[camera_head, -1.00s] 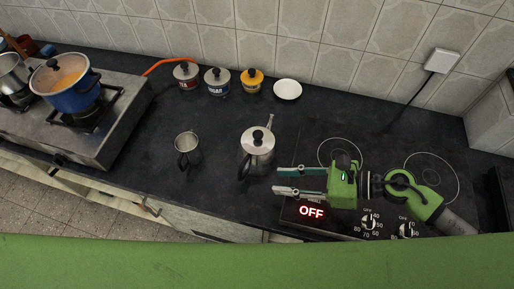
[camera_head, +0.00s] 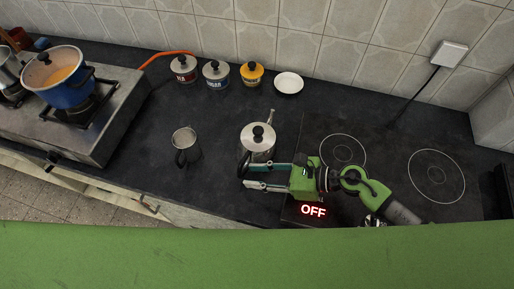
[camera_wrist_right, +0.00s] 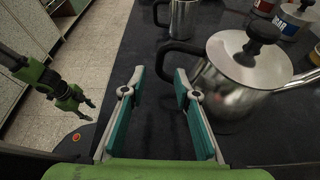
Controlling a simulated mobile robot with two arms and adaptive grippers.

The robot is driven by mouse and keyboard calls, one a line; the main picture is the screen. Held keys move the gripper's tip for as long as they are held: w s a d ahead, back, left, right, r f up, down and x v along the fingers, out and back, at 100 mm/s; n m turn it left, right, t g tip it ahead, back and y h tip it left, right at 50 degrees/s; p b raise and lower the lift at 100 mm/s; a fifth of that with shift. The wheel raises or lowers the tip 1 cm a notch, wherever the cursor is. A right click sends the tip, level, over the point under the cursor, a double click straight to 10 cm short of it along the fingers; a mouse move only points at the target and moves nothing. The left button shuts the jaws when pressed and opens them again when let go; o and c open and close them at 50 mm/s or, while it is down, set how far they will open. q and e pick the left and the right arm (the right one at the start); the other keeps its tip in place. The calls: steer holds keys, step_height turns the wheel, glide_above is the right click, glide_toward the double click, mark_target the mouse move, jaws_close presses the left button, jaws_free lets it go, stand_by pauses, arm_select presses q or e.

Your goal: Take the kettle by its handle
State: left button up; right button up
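The steel kettle (camera_head: 256,142), with a black lid knob and black handle, stands upright on the dark counter. In the right wrist view the kettle (camera_wrist_right: 237,80) is on the right. Its handle (camera_wrist_right: 178,47) points left, at and just beyond the fingertips. My right gripper (camera_head: 246,174) is open and empty. It is at the kettle's front side, low by the handle, which its upper finger partly hides in the head view. In the right wrist view, the gripper (camera_wrist_right: 160,74) has its fingers spread. My left gripper (camera_wrist_right: 84,108) is at the left, over the floor, fingers apart.
A steel mug (camera_head: 185,146) stands left of the kettle. Several lidded jars (camera_head: 216,74) and a white saucer (camera_head: 289,83) are behind. A stove (camera_head: 105,118) with a blue pot (camera_head: 58,85) is at left. A cooktop (camera_head: 395,150) showing OFF lies under my right arm.

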mark_target(239, 174)
steer(key=shift+a+p, duration=0.3)
steer(key=shift+a, duration=0.15)
steer(key=p+x, duration=0.1)
steer(key=x, duration=0.3)
steer(key=shift+a+p, duration=0.1)
steer(key=shift+p, duration=0.3)
steer(key=shift+w+a+f, duration=0.1)
steer(key=shift+a+f, duration=0.05)
jaws_close()
